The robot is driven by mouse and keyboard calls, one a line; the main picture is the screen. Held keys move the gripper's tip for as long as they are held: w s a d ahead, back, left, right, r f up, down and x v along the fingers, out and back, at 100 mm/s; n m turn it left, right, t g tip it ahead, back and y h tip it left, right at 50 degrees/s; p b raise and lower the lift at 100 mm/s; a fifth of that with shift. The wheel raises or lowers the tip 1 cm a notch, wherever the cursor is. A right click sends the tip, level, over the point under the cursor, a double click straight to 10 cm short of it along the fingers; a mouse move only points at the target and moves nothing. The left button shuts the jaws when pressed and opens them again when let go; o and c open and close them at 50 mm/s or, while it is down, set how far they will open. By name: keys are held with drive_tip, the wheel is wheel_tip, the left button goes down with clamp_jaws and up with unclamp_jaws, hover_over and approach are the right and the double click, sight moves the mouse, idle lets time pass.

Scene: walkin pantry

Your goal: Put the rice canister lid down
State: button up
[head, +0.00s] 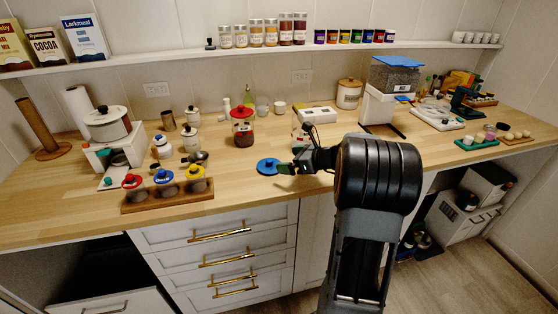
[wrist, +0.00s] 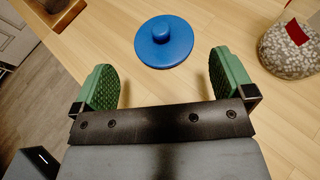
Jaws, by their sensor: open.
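A round blue lid (head: 267,166) with a knob on top lies flat on the wooden counter near its front edge. In the wrist view, the lid (wrist: 164,45) lies knob up, just beyond my fingertips. My gripper (head: 282,168) is to the right of the lid in the head view. In the wrist view, my gripper (wrist: 164,68) has its two green pads wide apart with nothing between them. The lid is clear of both pads. I cannot read a rice label on any canister.
A red-lidded jar (head: 243,130) stands behind the lid. A wooden rack (head: 168,197) with red, blue and yellow lidded jars is left of it. A white dispenser (head: 378,108) stands to the right. Bare counter lies around the lid.

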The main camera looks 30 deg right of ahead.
drive_tip(key=shift+v, duration=1.05)
drive_tip(key=s+a+n+g, duration=0.1)
drive_tip(key=a, duration=0.1)
drive_tip(key=s+a+n+g, duration=0.1)
drive_tip(key=a+n, duration=0.1)
drive_tip(key=s+a+n+g, duration=0.1)
drive_tip(key=a+n, duration=0.1)
drive_tip(key=a, duration=0.1)
drive_tip(key=shift+s+a+r, duration=0.1)
drive_tip(key=shift+s, duration=0.1)
drive_tip(key=s+a+f+n+g+h, duration=0.1)
drive_tip(key=s+a+n+g+h, duration=0.1)
drive_tip(key=s+a+n, duration=0.3)
drive_tip(key=s+a+f+n+g+h, duration=0.2)
drive_tip(key=s+a+n+h, duration=0.3)
drive_tip(key=s+n, duration=0.7)
drive_tip(key=a+n+g, duration=0.1)
drive_tip(key=n, duration=0.6)
drive_tip(key=shift+s, duration=0.4)
